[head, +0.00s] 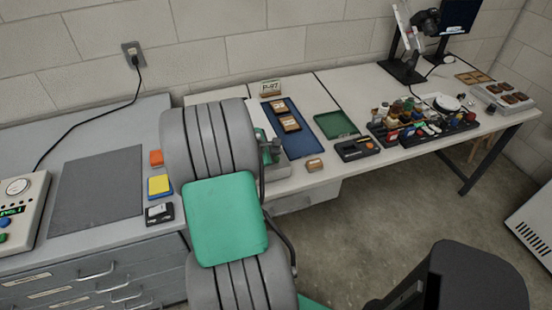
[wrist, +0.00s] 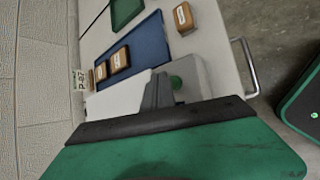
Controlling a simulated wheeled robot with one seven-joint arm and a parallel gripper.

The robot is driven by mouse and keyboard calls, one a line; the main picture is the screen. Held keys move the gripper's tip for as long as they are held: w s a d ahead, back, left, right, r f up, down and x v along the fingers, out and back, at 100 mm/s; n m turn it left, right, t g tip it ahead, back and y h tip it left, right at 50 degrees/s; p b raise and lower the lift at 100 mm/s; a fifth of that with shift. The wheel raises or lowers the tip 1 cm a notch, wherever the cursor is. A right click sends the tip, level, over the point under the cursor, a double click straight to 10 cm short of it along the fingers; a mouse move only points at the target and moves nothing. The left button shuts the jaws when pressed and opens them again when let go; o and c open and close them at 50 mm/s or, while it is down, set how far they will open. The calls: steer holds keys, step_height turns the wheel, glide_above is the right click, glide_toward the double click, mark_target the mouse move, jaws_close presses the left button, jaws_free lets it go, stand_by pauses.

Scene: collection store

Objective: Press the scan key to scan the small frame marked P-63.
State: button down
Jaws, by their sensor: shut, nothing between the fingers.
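My gripper (wrist: 160,90) is shut and empty in the wrist view, its dark fingertips beside a round green key (wrist: 177,82) on a pale grey unit (wrist: 205,75). I cannot tell whether they touch the key. A white plate (wrist: 118,97) lies left of the fingers; no frame shows on its visible part. Two small brown frames, one here (head: 290,123) and one here (head: 278,106), lie in a blue tray (head: 300,141). Another small frame (head: 314,165) lies on the table in front of the tray. Their labels are too small to read. My arm hides much of the unit in the head view.
A green tray (head: 335,124), a black box (head: 357,148) and a rack of bottles (head: 420,125) stand to the right. A grey mat (head: 98,190) lies on the left cabinet.

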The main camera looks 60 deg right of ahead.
stand_by(0.3)
steer(key=shift+f, duration=0.45)
